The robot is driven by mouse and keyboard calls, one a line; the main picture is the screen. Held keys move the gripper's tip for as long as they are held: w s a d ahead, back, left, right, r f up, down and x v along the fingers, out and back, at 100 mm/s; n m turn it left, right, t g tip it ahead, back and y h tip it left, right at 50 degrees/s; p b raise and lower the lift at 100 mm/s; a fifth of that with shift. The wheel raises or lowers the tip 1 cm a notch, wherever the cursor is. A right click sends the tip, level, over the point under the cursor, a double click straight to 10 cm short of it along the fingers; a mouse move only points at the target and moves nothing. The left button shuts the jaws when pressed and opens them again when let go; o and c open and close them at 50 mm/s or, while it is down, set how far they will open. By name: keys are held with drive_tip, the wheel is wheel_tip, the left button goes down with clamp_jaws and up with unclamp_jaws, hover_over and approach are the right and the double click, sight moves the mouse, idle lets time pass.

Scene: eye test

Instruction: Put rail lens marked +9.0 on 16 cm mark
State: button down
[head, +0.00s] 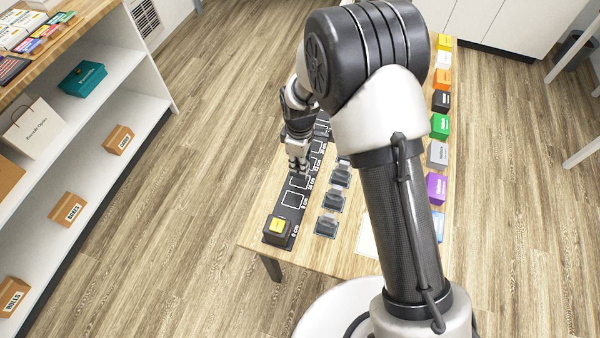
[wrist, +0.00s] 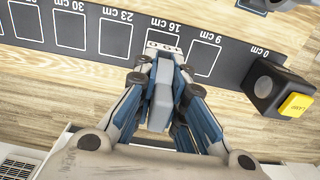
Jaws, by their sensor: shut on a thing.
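My gripper (head: 297,162) is over the black rail (head: 275,214), near its 16 cm label, and is shut on a grey piece. In the wrist view my gripper (wrist: 163,70) holds this grey lens piece (wrist: 161,98) between its fingers. The gripper and piece cover much of the 16 cm outline on the rail (wrist: 228,58). I cannot tell whether the piece touches the rail.
A lamp block with a yellow top (head: 278,228) stands at the 0 cm end. Several lens holders (head: 328,225) stand right of the rail. A row of coloured boxes (head: 436,188) lines the table's right edge. Shelves with boxes (head: 118,139) are at left.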

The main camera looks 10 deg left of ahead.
drive_tip(key=shift+f+b, duration=0.55)
drive_tip(key=shift+f, duration=1.8)
drive_tip(key=shift+f, duration=0.1)
drive_tip(key=c, duration=1.7)
unclamp_jaws()
drive_tip(key=shift+o, duration=0.2)
